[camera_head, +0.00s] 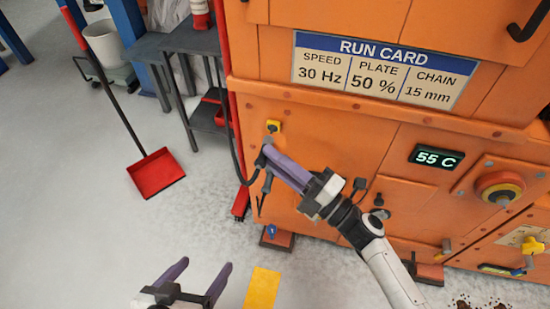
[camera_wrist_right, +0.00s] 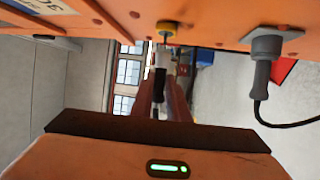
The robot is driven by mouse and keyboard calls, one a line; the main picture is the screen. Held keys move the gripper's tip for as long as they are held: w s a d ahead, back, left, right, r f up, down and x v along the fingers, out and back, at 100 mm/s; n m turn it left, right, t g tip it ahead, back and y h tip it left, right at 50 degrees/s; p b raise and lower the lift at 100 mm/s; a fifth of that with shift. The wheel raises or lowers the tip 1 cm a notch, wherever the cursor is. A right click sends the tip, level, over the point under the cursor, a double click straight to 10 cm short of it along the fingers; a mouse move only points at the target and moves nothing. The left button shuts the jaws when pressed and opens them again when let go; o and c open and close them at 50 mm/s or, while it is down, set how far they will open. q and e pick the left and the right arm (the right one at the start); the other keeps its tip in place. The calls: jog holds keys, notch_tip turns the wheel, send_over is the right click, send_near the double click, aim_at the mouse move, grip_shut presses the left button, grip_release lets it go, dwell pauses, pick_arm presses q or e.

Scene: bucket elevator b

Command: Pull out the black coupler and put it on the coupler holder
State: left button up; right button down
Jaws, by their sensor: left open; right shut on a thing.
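My right gripper (camera_head: 268,154) is shut at the orange machine's front, with its purple fingers pointing left. In the right wrist view a black piece (camera_wrist_right: 159,85), which looks like the black coupler, is between the fingers. In the head view its dark end (camera_head: 260,161) shows at the fingertips, with a black cable by it. It appears clear of the panel. A grey plug with a dark cable (camera_wrist_right: 264,65) is fixed to the panel beside it. I cannot tell which part is the coupler holder. My left gripper (camera_head: 206,266) is open and empty, low in the head view.
A yellow fitting (camera_head: 273,126) is on the panel just above the right fingertips; it also shows in the wrist view (camera_wrist_right: 168,27). Black fittings (camera_head: 360,184) stick out right of the gripper. A red dustpan (camera_head: 156,172) stands on the open floor at left.

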pick_arm(q)
jog(key=shift+f, duration=0.2)
pick_arm(e)
jog(key=shift+w+d, duration=0.25)
jog(key=shift+w, duration=0.5)
jog(key=shift+w+d, duration=0.2)
jog(key=shift+w, duration=0.5)
jog(key=c, duration=1.6)
grip_release()
jog(key=shift+c, duration=0.2)
pick_arm(q)
jog(key=shift+a+p, duration=0.1)
jog(key=shift+p, duration=0.3)
pick_arm(e)
jog(key=v, duration=1)
jog(key=shift+d, duration=0.15)
jog(key=shift+s, duration=0.15)
